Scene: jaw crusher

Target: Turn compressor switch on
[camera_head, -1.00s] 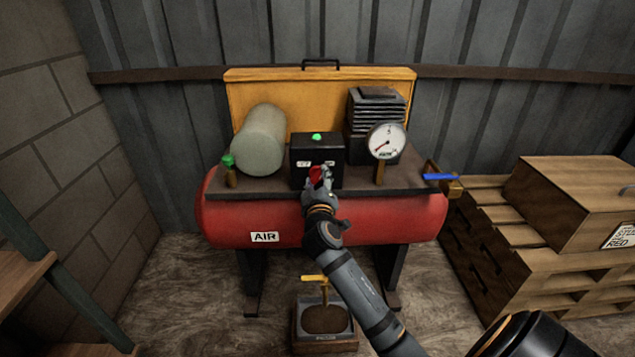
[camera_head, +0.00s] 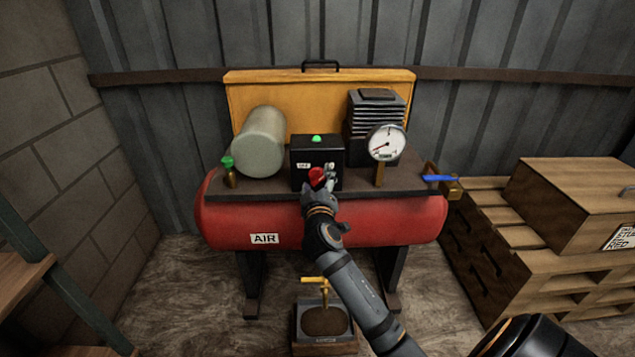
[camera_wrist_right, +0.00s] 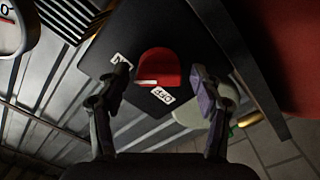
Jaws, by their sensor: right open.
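The compressor switch is a red knob (camera_head: 317,177) on the front of a black box (camera_head: 302,152). A green light (camera_head: 317,138) shows on the box's top. My right gripper (camera_head: 322,184) is at the knob, its fingers spread. In the right wrist view, the red knob (camera_wrist_right: 158,68) sits between the open fingertips of the gripper (camera_wrist_right: 158,74), with gaps on both sides. The knob bears a white pointer line. An OFF label (camera_wrist_right: 162,95) and a partly hidden label (camera_wrist_right: 119,61) are beside it. My left gripper is out of view.
The box stands on the red air tank (camera_head: 400,222), between a pale cylinder (camera_head: 258,142) and a pressure gauge (camera_head: 387,142). A blue-handled valve (camera_head: 440,178) is at the tank's right end. Wooden crates (camera_head: 570,205) stand at right.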

